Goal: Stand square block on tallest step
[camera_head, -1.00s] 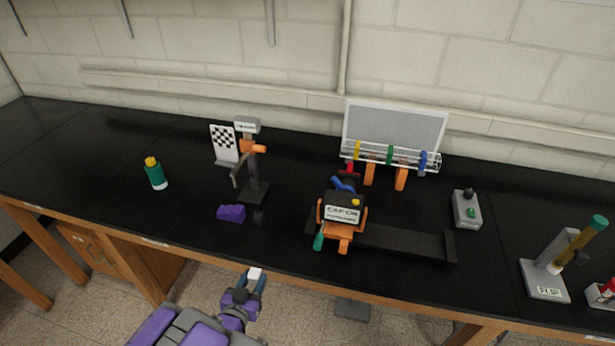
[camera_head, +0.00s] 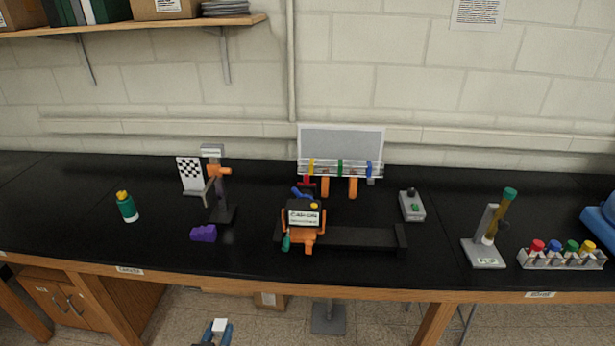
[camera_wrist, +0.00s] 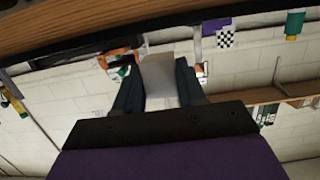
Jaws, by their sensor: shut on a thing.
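A white square block (camera_wrist: 160,78) is between the two dark blue fingers of my gripper (camera_wrist: 157,88) in the wrist view. My gripper is shut on it. In the head view the block (camera_head: 220,325) and fingertips show at the bottom edge, below and in front of the bench's front edge. A small purple stepped piece (camera_head: 203,233) lies on the black bench top near its front edge, left of the middle. It also shows as a purple patch in the upside-down wrist view (camera_wrist: 216,24). Its individual steps are too small to tell apart well.
The black bench top (camera_head: 80,235) holds a post stand (camera_head: 222,212) behind the purple piece and a green bottle (camera_head: 127,207) to its left. An orange device (camera_head: 303,230) stands to its right. The bench's wooden front edge (camera_head: 180,277) lies between my gripper and the piece.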

